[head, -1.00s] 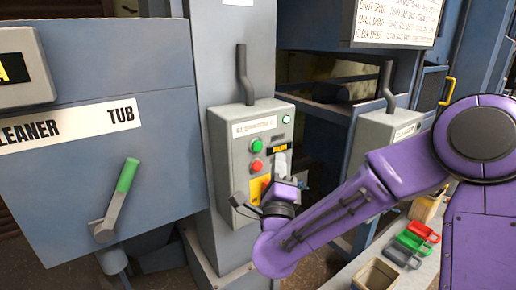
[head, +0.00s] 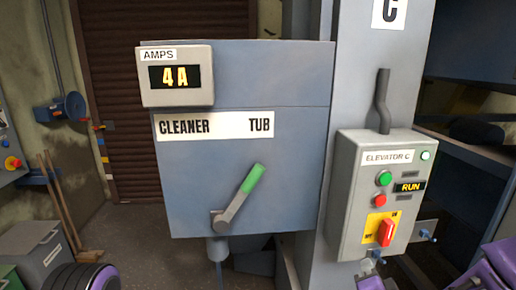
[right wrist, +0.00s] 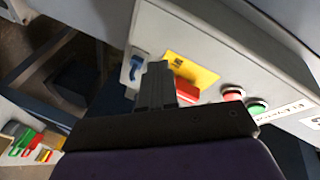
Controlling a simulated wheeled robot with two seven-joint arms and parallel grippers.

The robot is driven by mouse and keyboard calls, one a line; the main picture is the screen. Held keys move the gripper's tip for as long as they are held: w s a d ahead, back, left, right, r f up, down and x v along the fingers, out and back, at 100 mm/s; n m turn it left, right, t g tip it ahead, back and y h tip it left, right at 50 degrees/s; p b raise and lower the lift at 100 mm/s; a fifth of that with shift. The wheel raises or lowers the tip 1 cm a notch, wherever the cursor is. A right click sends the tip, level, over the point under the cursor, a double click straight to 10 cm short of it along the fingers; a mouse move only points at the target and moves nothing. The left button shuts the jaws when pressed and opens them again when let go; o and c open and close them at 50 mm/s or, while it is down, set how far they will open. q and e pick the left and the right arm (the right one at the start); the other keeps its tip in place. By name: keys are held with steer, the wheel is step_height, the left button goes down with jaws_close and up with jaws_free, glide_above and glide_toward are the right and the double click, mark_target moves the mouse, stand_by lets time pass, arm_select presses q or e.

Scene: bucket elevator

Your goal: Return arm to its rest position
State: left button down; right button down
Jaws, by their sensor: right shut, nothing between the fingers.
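The elevator C control box (head: 345,215) is at the right in the head view, with a green button (head: 384,178), a red button (head: 379,200) and a lit RUN display (head: 409,187). Its red switch handle (head: 386,232) stands roughly upright on a yellow plate. My right gripper (right wrist: 156,80) is shut and empty in the right wrist view. Its fingers overlap the box's lower part there, beside the red handle (right wrist: 187,90); I cannot tell whether they touch. In the head view my purple right arm shows only at the lower right edge. My left gripper is out of view.
The blue-grey cleaner tub (head: 190,190) has an amps meter (head: 175,76) reading 4A and a green-gripped lever (head: 240,198). A brown shutter (head: 115,60) stands behind at left.

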steer(key=s+f+n+g, duration=0.2)
steer(key=s+f, duration=0.2)
steer(key=f, duration=0.3)
steer(key=s+f+n+g+y+b, duration=0.1)
steer(key=s+f+g, duration=0.25)
steer(key=f, duration=0.45)
steer(key=s+f+n+g, duration=0.2)
steer(key=s+f, duration=0.3)
steer(key=f, duration=0.2)
steer(key=s+d+f+n+g, duration=0.1)
steer(key=s+f+g, duration=0.1)
steer(key=s+f, duration=0.3)
steer(key=s+d+f+n+g, duration=0.1)
steer(key=s+f+g, duration=0.2)
steer(key=s, duration=0.9)
step_height(320, 180, down, 3)
steer(key=shift+s+d+f+b, duration=0.1)
steer(key=shift+s+d+b, duration=0.15)
steer(key=shift+d+b, duration=0.15)
